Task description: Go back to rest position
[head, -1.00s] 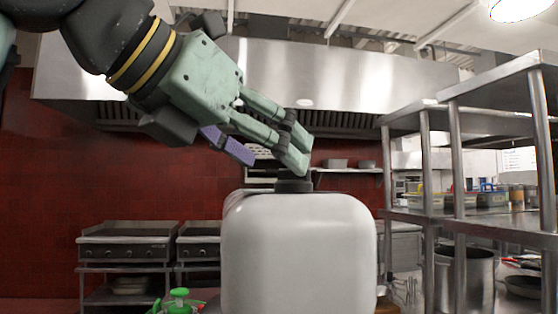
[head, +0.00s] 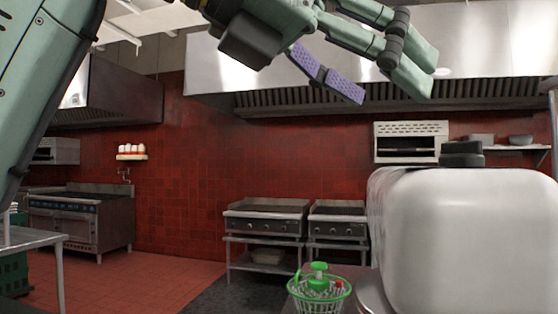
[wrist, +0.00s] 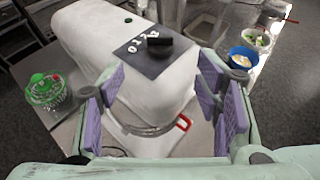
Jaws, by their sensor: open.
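My gripper (head: 388,88) is raised in the upper middle of the head view. Its green fingers with purple pads are spread apart, with nothing between them. In the wrist view my gripper (wrist: 160,88) is open above a large white rounded machine. That white machine (head: 470,235) stands at the lower right of the head view, with a dark knob (head: 461,155) on top. In the wrist view the knob (wrist: 158,45) sits on a dark panel marked with numerals. The fingers appear apart from the machine.
A green-topped basket (head: 318,290) stands left of the machine. Two steel griddles (head: 265,220) stand by the red wall under a hood (head: 400,65). The wrist view shows a blue bowl (wrist: 243,62) right of the machine. Open floor (head: 150,285) lies at left.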

